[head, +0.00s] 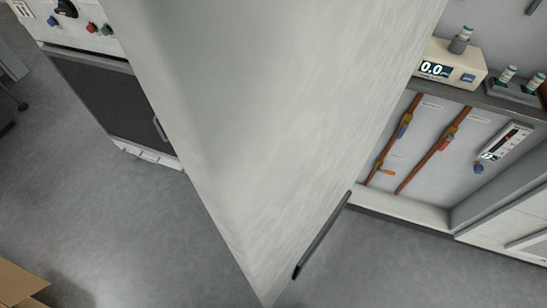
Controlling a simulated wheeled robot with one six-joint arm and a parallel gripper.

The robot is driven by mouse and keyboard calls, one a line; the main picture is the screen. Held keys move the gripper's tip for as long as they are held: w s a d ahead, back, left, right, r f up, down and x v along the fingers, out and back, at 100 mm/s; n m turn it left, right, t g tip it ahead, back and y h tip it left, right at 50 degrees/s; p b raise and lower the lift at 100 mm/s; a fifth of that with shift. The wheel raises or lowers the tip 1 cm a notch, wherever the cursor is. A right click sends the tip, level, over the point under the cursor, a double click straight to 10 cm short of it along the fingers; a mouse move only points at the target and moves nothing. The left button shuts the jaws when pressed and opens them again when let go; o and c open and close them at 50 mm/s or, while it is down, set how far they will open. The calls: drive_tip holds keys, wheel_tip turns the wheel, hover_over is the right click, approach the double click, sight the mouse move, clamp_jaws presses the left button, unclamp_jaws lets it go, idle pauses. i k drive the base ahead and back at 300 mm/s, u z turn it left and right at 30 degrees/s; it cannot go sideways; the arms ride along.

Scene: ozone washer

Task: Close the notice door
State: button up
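A large pale grey door panel (270,120) fills the middle of the head view, very close to the camera. It looks like the notice door standing open, though no notice shows on the face I see. A long dark bar handle (322,235) shows along its lower right edge. Its upper part and hinge side run out of the picture or cannot be made out. My gripper is not in view.
At right, an open cabinet bay (415,205) holds copper pipes with valves and a gauge. A meter reading 0.0 (450,65) stands on the shelf above. At left is a dark-fronted machine (110,100); a cardboard box (20,282) sits lower left. Grey floor (130,230) is clear between.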

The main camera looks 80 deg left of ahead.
sight(272, 111)
drive_tip(key=k, duration=0.65)
drive_tip(key=u, duration=0.95)
drive_tip(key=k, duration=1.3)
drive_tip(key=u, duration=0.2)
drive_tip(key=i, duration=0.8)
drive_tip(key=u, duration=0.8)
